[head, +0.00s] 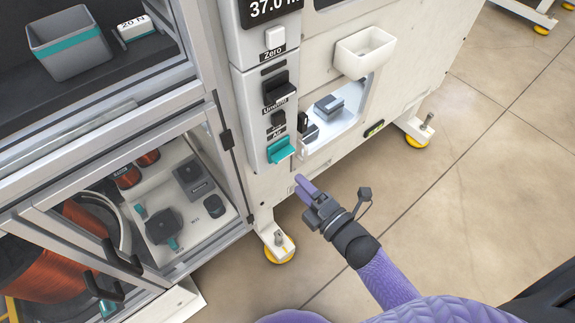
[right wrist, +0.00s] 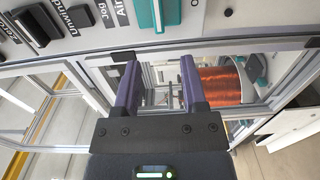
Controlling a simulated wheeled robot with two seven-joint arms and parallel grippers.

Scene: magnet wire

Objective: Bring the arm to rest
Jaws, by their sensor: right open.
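My right gripper (head: 302,190) is in the head view, just below the control panel's teal switch (head: 281,149) and in front of the machine's white lower side. In the right wrist view its two purple fingers (right wrist: 158,85) stand apart with nothing between them. The teal switch also shows at the top of the right wrist view (right wrist: 155,12), beyond the fingertips. The gripper appears apart from the panel. My right arm (head: 385,280) reaches in from the lower right. My left gripper is in neither view.
A framed clear door (head: 100,262) with dark handles stands at the left, with copper wire spools (head: 62,240) behind it. A grey bin (head: 68,42) sits on the shelf above. A white tray (head: 365,52) juts from the machine. Tiled floor (head: 480,170) is clear at the right.

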